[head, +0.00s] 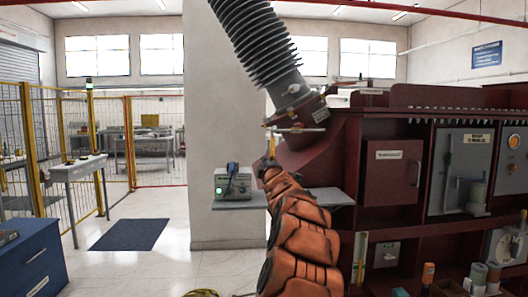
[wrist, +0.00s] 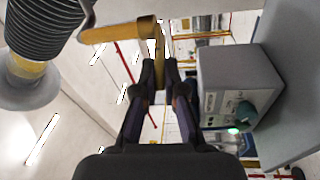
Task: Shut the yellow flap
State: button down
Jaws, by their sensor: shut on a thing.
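The yellow flap (wrist: 118,33) is a flat bar with a bent end, at the top of the wrist view, close to the bushing's lower end. In the head view it is a small yellow piece (head: 270,138) below the metal fitting. My gripper (wrist: 158,72) is shut on the flap's bent end, its fingertips on either side of it. In the head view my gripper (head: 270,160) is small and far off at the end of my orange-sleeved arm, just below the flap. The exact angle of the flap is hard to tell.
The ribbed bushing (head: 256,45) slants above the flap. A grey instrument box (head: 233,184) with a green light stands on a shelf (head: 240,204) at left; it is close to my gripper's right in the wrist view (wrist: 238,85). Dark red transformer cabinets (head: 391,172) fill the right.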

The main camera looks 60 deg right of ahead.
jog(key=s+d+n+t+y+p, duration=0.1)
jog(key=n+t+y+p, duration=0.1)
jog(key=y+p, duration=0.1)
jog(key=s+n+t+y+p, duration=0.1)
jog(key=n+y+p, duration=0.1)
jog(key=y+p, duration=0.2)
jog(key=d+n+t+y+p, duration=0.1)
jog(key=n+t+y+p, duration=0.1)
jog(key=p, duration=0.4)
jog(key=shift+s+d+r+n+t+y+p, duration=0.2)
jog(key=shift+s+d+n+t+y+p, duration=0.15)
jog(key=shift+n+y, duration=0.55)
jog(key=shift+y, duration=0.3)
jog(key=shift+f, duration=0.15)
jog(key=c, duration=1.2)
grip_release()
jog(key=shift+s, duration=0.1)
jog(key=shift+c, duration=0.2)
jog(key=shift+f, duration=0.1)
